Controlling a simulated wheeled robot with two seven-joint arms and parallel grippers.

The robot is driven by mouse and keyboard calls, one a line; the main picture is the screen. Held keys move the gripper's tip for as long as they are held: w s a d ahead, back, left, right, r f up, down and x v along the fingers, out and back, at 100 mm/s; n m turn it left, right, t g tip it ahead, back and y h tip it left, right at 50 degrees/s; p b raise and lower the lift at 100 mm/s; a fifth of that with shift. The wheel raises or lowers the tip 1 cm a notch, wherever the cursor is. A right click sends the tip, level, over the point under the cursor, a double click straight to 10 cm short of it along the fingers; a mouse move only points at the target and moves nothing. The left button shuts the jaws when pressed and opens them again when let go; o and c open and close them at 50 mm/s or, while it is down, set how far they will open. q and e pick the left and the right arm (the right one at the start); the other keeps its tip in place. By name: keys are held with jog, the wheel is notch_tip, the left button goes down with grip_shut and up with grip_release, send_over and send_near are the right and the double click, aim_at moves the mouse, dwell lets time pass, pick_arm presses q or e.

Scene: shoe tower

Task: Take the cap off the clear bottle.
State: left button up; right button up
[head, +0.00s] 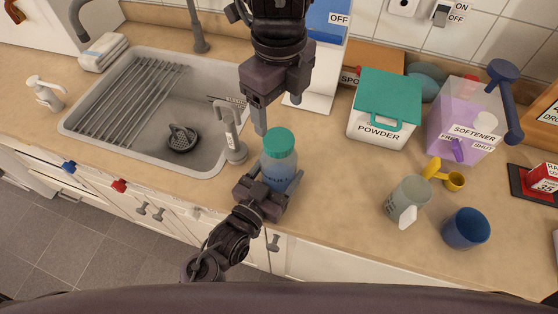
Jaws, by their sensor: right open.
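The clear bottle (279,172) stands upright near the counter's front edge, right of the sink, with bluish contents and a teal cap (279,142) on top. My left gripper (272,184) reaches in from below, its fingers on either side of the bottle's lower body, and appears shut on it. My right gripper (277,112) hangs from above, open and empty, its fingers pointing down just above and behind the cap. One finger shows clearly left of the cap; the other is partly hidden. I see no contact between the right fingers and the cap.
A grey spray nozzle (232,135) stands close left of the bottle beside the sink (205,158). A powder box (385,107), softener container (466,115), clear jug (408,197) and blue cup (466,229) stand to the right. The counter between bottle and jug is clear.

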aim_at(279, 139)
jog(key=m, duration=0.4)
jog(key=shift+m, duration=0.3)
jog(key=m, duration=1.1)
jog(key=shift+a, duration=0.1)
jog(key=m, duration=1)
jog(key=shift+m, duration=0.3)
jog(key=m, duration=0.8)
jog(key=shift+m, duration=0.3)
jog(key=m, duration=0.5)
jog(key=shift+f+m, duration=0.3)
jog(key=shift+f, duration=3.7)
